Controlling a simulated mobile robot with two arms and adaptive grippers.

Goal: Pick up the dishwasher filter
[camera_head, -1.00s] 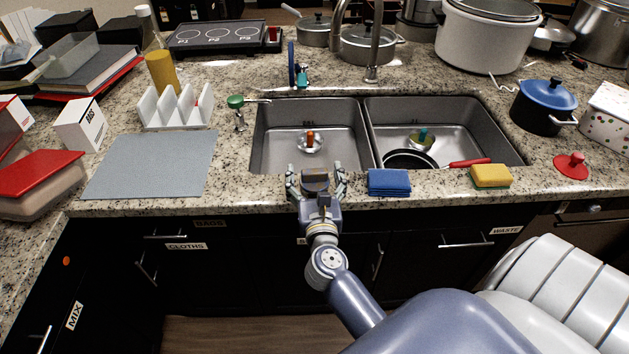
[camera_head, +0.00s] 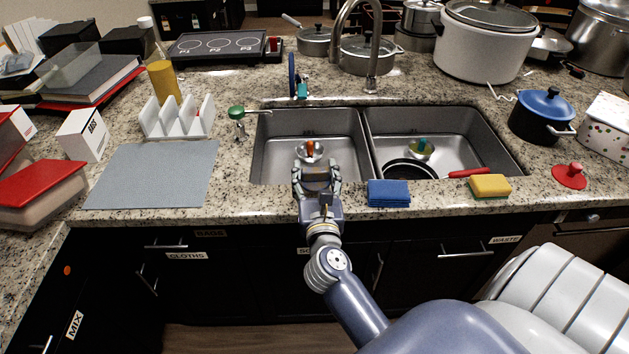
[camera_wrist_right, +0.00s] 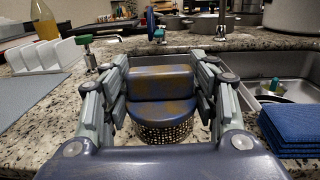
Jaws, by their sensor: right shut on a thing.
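The dishwasher filter, a round perforated basket with a worn blue-and-gold block on top (camera_wrist_right: 162,88), is between the fingers of my right gripper (camera_wrist_right: 165,85) in the wrist view. In the head view my right gripper (camera_head: 317,172) is at the front rim of the left sink basin, shut on the filter (camera_head: 317,181). Fingers flank the filter on both sides. The filter looks upright. Whether its base touches the counter is hard to tell. My left gripper is not in view.
A strainer (camera_head: 309,153) with an orange knob is in the left basin, just beyond the gripper. A blue cloth (camera_head: 388,193) and yellow sponge (camera_head: 490,186) lie to the right. The faucet (camera_head: 372,60) stands behind. A grey mat (camera_head: 150,175) lies left.

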